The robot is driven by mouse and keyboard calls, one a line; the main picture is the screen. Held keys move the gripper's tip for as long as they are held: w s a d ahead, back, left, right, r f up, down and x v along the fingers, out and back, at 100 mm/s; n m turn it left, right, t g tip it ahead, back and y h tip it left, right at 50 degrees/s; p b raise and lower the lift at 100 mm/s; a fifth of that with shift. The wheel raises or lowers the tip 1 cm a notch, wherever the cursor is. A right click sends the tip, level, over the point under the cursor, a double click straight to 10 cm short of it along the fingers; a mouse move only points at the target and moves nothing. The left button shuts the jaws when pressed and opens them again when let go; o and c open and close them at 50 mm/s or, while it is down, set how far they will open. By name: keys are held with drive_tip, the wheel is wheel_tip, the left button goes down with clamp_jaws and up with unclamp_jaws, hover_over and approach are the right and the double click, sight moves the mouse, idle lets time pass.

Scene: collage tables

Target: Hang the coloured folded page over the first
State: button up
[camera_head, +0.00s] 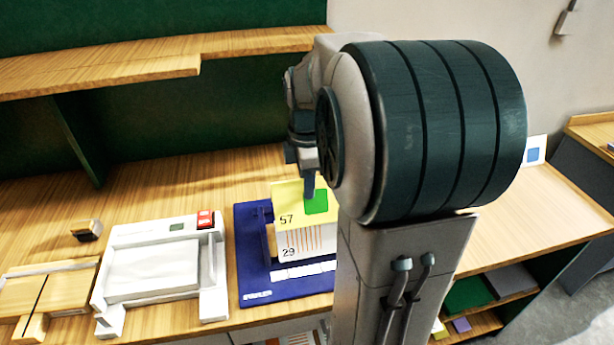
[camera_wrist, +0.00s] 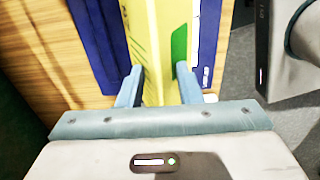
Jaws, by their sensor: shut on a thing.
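The coloured folded page (camera_head: 290,207) is yellow with a green patch and the number 57. My gripper (camera_head: 309,185) is shut on its upper part. In the wrist view the fingers of my gripper (camera_wrist: 159,72) stand either side of the yellow page (camera_wrist: 150,40). A white page (camera_head: 294,243) with orange stripes and the number 29 shows directly below the yellow one, at the blue stand (camera_head: 250,265). The yellow page overlaps the white page's top in the picture; I cannot tell whether they touch. My arm hides the stand's right side.
A white machine (camera_head: 160,270) with a red switch stands left of the blue stand. A wooden shelf (camera_head: 100,65) overhangs the back. Bare tabletop lies behind the machine.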

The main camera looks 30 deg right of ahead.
drive_tip(key=shift+f+b, duration=3.75)
drive_tip(key=shift+f, duration=1.7)
drive_tip(key=o, duration=1)
wheel_tip(320, 180, up, 14)
drive_tip(key=shift+s+f, duration=0.1)
